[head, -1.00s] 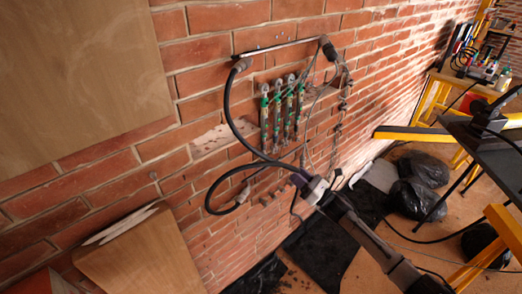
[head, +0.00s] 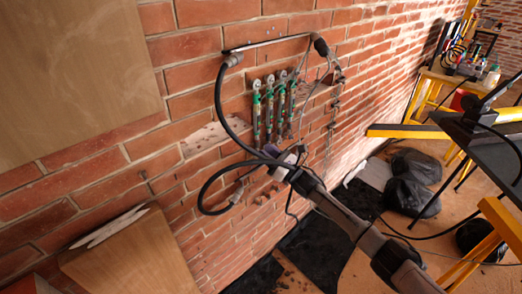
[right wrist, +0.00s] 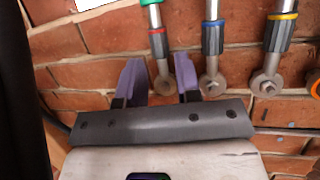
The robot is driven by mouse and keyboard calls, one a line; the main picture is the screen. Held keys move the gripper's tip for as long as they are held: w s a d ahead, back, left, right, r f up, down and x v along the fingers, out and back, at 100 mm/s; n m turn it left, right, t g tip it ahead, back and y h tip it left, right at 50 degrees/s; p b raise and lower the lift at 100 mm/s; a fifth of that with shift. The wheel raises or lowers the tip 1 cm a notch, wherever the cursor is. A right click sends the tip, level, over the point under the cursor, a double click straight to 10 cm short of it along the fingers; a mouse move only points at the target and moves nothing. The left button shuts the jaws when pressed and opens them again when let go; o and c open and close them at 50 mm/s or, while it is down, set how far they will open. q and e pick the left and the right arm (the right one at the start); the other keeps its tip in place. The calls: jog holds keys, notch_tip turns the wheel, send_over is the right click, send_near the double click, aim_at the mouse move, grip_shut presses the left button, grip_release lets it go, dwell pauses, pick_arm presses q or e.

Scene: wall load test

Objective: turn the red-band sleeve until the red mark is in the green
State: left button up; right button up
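The red-band sleeve (right wrist: 158,45) is a dark grip with a red ring on a metal rod, the leftmost of several similar hanging rods. A green collar (right wrist: 150,2) shows above it at the top edge of the right wrist view. I cannot make out the red mark. In the head view this sleeve (head: 257,115) hangs on the brick wall. My right gripper (right wrist: 158,72) is open, its purple fingers apart and empty, just below the sleeve, near the rod's lower eye. In the head view my right gripper (head: 280,152) is below the rods. My left gripper is not in view.
A blue-band sleeve (right wrist: 212,40) and a yellow-band sleeve (right wrist: 281,36) hang close to the right. A black hose (head: 221,105) curves left of the rods. A wooden board (head: 130,260) leans at the lower left. Black bags (head: 415,185) lie on the floor.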

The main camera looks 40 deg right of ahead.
aim_at(257, 143)
jog(key=x, duration=0.3)
jog(key=shift+s, duration=0.1)
jog(key=shift+c, duration=0.3)
grip_shut()
jog(key=shift+d+f+n+y+b, duration=0.15)
jog(key=shift+n+y+b, duration=0.25)
jog(key=shift+y+b, duration=0.35)
jog(key=shift+n+g+y+b, duration=0.4)
jog(key=shift+g+y+b, duration=0.1)
jog(key=shift+y, duration=0.15)
